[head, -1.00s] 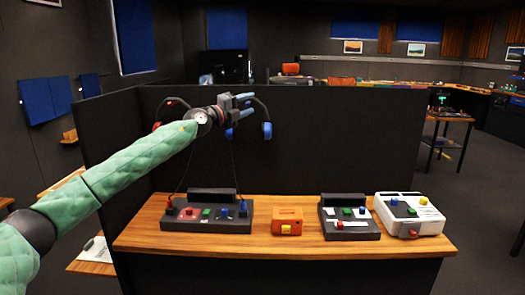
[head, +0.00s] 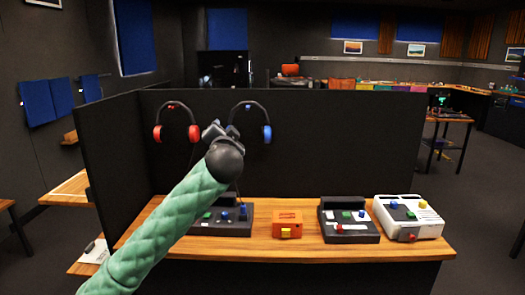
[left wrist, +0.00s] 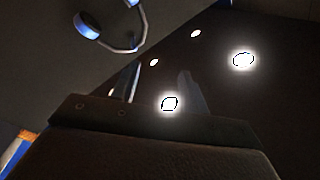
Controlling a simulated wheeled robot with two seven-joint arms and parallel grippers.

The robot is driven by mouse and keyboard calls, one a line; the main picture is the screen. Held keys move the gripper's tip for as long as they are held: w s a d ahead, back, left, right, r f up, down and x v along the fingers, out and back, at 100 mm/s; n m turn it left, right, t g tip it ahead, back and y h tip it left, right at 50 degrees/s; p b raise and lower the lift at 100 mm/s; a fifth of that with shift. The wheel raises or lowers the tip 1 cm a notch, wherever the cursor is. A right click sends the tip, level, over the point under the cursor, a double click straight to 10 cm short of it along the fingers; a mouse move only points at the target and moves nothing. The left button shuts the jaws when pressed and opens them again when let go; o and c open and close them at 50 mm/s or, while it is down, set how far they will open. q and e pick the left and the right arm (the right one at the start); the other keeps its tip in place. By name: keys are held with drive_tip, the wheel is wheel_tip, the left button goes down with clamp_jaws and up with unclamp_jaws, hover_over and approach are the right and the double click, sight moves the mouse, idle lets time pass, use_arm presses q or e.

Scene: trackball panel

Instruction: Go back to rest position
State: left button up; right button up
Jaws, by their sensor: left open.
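My left gripper (head: 219,130) is open and shows in the head view in front of the black partition, between the two hanging headsets. Its fingers also show in the left wrist view (left wrist: 160,86), spread apart with nothing seen between them. My green left arm rises from the lower left and hides part of the left console. A red headset (head: 176,124) hangs left of the gripper. A blue headset (head: 251,121) hangs to its right and also shows in the left wrist view (left wrist: 108,28). My right gripper is not in view.
A wooden desk (head: 300,252) stands below the partition (head: 340,130). On it are a dark console (head: 234,218), an orange box (head: 287,223), another dark console (head: 347,220) and a white console (head: 409,216). The space above the right half of the desk is clear.

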use_arm(q)
drive_tip(key=s+a+f+n+g+h+p, duration=0.2)
drive_tip(key=s+f+g, duration=0.5)
drive_tip(key=s+f, duration=1.4)
drive_tip(key=s+a+f+n+g+h+p, duration=0.25)
drive_tip(key=s+f+g, duration=0.35)
drive_tip(key=s+f, duration=1.45)
drive_tip(key=s+d+f+g, duration=0.1)
drive_tip(key=s+f+g, duration=0.2)
drive_tip(key=s+f, duration=1)
drive_tip(key=shift+d+f+n+g, duration=0.15)
drive_tip(key=shift+d+n+g, duration=0.15)
drive_tip(key=shift+d+n, duration=0.05)
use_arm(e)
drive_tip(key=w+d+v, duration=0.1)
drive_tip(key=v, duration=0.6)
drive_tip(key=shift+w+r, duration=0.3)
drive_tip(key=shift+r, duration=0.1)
